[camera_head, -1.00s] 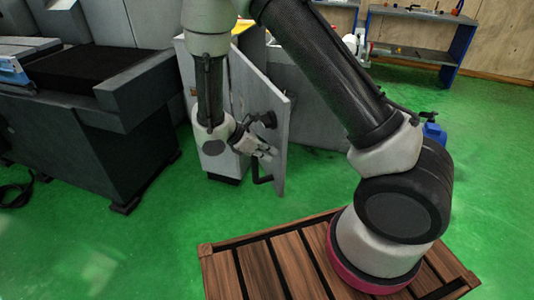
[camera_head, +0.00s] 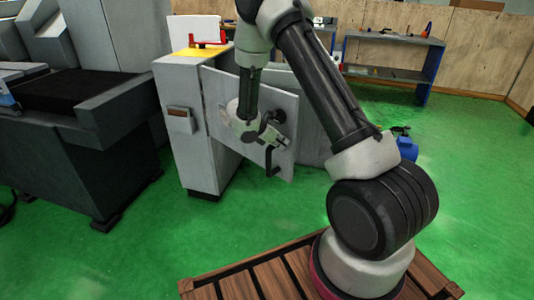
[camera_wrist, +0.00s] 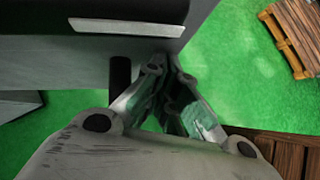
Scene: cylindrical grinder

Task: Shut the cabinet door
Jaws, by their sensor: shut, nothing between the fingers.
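The grey cabinet (camera_head: 178,150) stands left of centre in the head view. Its grey door (camera_head: 222,122) stands open, swung out to the right. A black handle (camera_head: 271,163) sits near the door's free edge. My gripper (camera_head: 284,143) is in front of the door beside the handle, fingers shut and empty. In the wrist view the fingers (camera_wrist: 165,75) are together close to a grey panel (camera_wrist: 200,15), seemingly the door, with a black bar (camera_wrist: 120,75), likely the handle, left of them. I cannot tell whether they touch the door.
A dark grey machine (camera_head: 90,110) stands left of the cabinet. A red item (camera_head: 208,40) is on the cabinet's yellow top. A blue-legged workbench (camera_head: 430,70) is at the back right. A wooden pallet (camera_head: 235,285) lies under my arm.

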